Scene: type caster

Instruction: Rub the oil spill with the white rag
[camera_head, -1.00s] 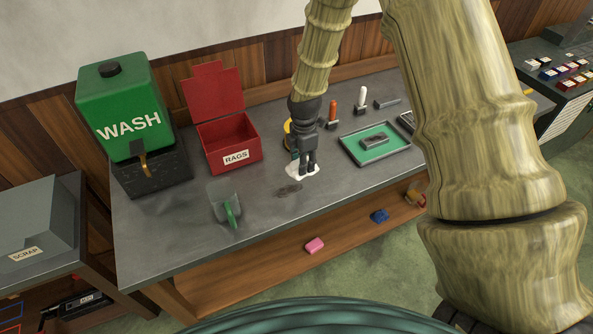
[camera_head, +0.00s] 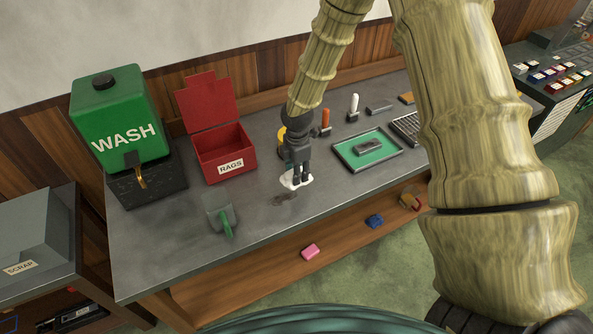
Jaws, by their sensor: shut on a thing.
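The white rag (camera_head: 288,182) lies low at the grey bench top, pinched under my gripper (camera_head: 300,182). My gripper points down and is shut on the rag; the fingers hide part of it. The oil spill (camera_head: 284,200) is a small dark smear on the bench, just in front of the rag and slightly left. The rag's near edge is close to the smear; I cannot tell whether it overlaps it.
The open red RAGS box (camera_head: 226,155) and green WASH tank (camera_head: 120,120) stand at the back left. A green-lined tray (camera_head: 367,150) is at right. Bare bench (camera_head: 165,235) lies at the front left.

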